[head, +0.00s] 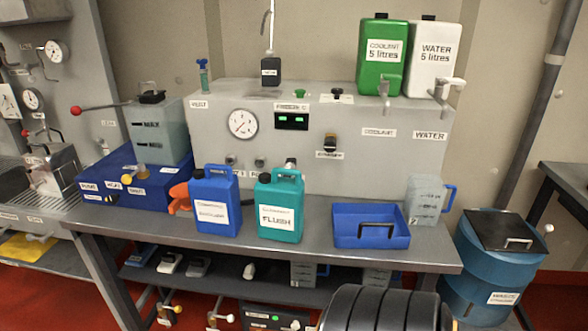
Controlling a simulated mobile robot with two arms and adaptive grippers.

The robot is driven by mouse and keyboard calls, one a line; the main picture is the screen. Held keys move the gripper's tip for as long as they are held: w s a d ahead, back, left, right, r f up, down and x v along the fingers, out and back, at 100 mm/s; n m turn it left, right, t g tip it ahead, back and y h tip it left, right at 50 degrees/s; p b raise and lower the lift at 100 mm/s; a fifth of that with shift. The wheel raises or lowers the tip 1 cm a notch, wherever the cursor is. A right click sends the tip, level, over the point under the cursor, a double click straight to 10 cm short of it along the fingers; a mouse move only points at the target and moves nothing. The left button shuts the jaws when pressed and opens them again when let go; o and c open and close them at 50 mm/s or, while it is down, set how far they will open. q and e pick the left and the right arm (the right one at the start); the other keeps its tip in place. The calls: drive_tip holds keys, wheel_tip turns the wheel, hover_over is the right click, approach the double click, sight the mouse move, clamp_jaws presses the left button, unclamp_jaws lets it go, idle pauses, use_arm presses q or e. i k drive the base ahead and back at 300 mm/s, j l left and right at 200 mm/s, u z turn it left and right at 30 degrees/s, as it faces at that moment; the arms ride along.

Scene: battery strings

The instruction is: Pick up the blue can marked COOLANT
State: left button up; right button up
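A blue can (216,202) with a moulded handle and a white label stands upright near the front of the grey bench, left of centre. The lower line of its label is too blurred to read surely. A teal can (279,207) marked FLUSH stands just to its right, with a narrow gap between them. A green tank (382,58) on top of the grey panel is marked COOLANT 5 litres. Neither of my grippers is in view.
An orange object (180,198) is close at the blue can's left, beside a blue box (130,180). A blue tray (372,241) and a clear jug (425,203) are to the right. The grey bench (300,254) has a clear front strip. A lidded blue drum (490,270) stands at right.

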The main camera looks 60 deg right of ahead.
sight(215, 197)
drive_tip(key=z, duration=1.75)
